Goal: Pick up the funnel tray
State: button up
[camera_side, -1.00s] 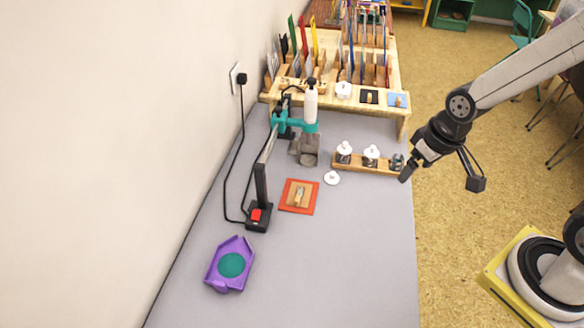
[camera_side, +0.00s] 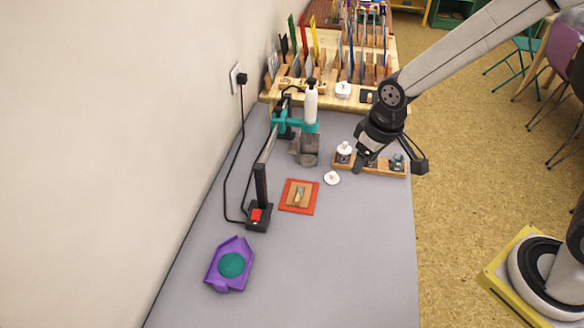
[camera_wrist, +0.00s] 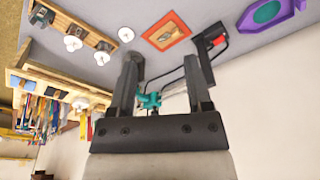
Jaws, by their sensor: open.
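The funnel tray (camera_side: 246,247) is purple, with a spout-like end and a green round patch (camera_side: 231,265) inside. It lies on the grey table near its front left in the side view. It also shows at the top right of the wrist view (camera_wrist: 243,22), cut off by the edge. My gripper (camera_side: 358,168) is above the wooden rack at the table's right side, well away from the tray. In the wrist view its two fingers (camera_wrist: 158,72) stand apart with nothing held between them.
A wooden rack (camera_side: 382,170) with white-topped jars is by my gripper. An orange square pad (camera_side: 299,209) lies mid-table. The front right table is clear.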

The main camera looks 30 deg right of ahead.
jog(key=w+a+f+n, duration=0.2)
jog(key=w+a, duration=0.3)
jog(key=a, duration=0.2)
jog(key=n+g, duration=0.2)
jog(key=n, duration=0.3)
send_over(221, 283)
notch_tip(221, 283, down, 14)
jog(key=shift+s+a+r, duration=0.1)
jog(key=shift+f, duration=1.35)
jog(key=shift+f, duration=2.55)
jog(key=shift+c, duration=0.3)
grip_shut()
